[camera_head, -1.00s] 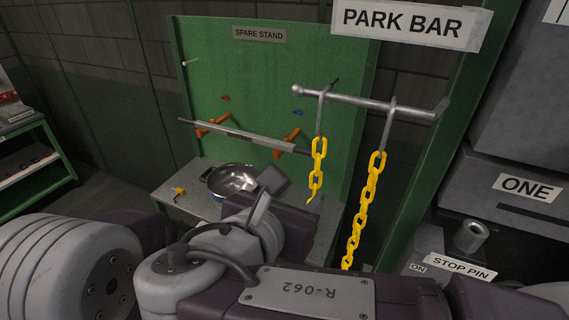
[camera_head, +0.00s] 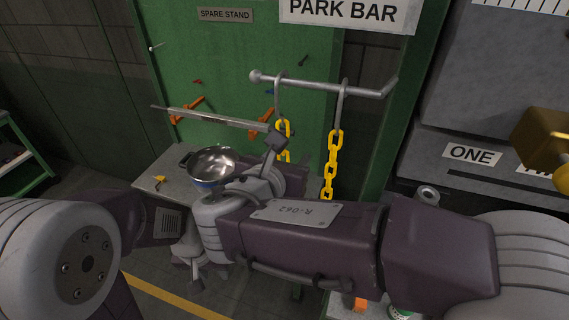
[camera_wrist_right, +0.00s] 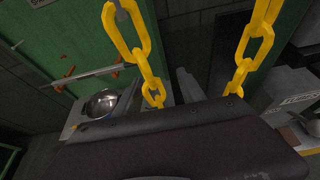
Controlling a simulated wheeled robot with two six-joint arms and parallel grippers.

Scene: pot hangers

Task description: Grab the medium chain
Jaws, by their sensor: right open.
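Two yellow chains hang from hooks on the grey park bar, a left chain (camera_head: 283,130) and a right chain (camera_head: 333,165). My right arm crosses in front and hides their lower ends, so I cannot tell which is the medium one. The right wrist view shows the left chain (camera_wrist_right: 143,50) and the right chain (camera_wrist_right: 250,50) close up, above a purple part of mine. My right gripper (camera_head: 272,142) is open, close to the left chain in the picture; contact is unclear. My left gripper (camera_head: 192,265) is low at left, partly hidden, its jaws unclear.
The park bar (camera_head: 310,86) sticks out before a green panel (camera_head: 215,60). A metal bowl (camera_head: 212,164) stands on a grey bench at left, below a long grey bar on orange brackets. A grey machine (camera_head: 500,80) and a brass-coloured block (camera_head: 541,138) are at right.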

